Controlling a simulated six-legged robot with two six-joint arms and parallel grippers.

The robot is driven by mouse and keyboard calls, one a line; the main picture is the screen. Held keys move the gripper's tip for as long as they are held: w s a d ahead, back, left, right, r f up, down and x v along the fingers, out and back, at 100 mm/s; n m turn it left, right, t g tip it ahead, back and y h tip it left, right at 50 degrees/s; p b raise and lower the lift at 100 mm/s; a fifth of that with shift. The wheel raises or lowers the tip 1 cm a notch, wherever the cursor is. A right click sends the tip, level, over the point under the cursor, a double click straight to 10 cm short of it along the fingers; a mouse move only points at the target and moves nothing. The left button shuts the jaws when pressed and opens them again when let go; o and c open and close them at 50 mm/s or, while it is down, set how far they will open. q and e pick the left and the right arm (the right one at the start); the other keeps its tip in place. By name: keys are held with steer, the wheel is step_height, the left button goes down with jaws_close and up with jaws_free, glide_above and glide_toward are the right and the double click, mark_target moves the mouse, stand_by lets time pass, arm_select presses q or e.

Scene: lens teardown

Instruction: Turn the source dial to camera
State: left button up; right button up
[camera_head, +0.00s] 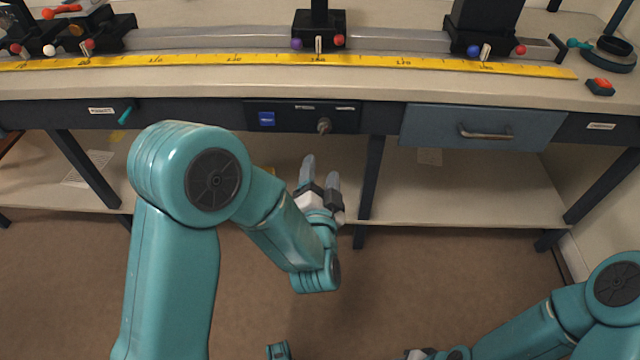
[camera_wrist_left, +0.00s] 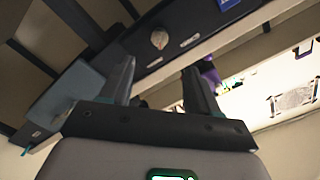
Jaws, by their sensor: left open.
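The source dial (camera_head: 323,125) is a small metallic knob on the dark panel (camera_head: 285,118) in the bench front. Labels above it are too small to read. In the left wrist view the dial (camera_wrist_left: 159,39) shows beyond the fingers. My left gripper (camera_head: 320,169) is open and empty, below and in front of the dial, apart from it, fingers pointing up toward the bench. Its fingers also show in the left wrist view (camera_wrist_left: 160,80). My right gripper (camera_head: 418,354) is only partly in view at the bottom edge; its fingers are cut off.
A blue switch (camera_head: 267,118) sits left of the dial. A blue-grey drawer (camera_head: 430,128) with a handle (camera_head: 487,133) is to the right. A yellow ruler (camera_head: 270,58) and rail carriages are on the bench top. A lower shelf (camera_head: 450,205) and legs lie below.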

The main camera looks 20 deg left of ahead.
arm_select(q)
steer(key=v, duration=0.3)
steer(key=shift+s+d, duration=0.1)
steer(key=shift+s, duration=0.3)
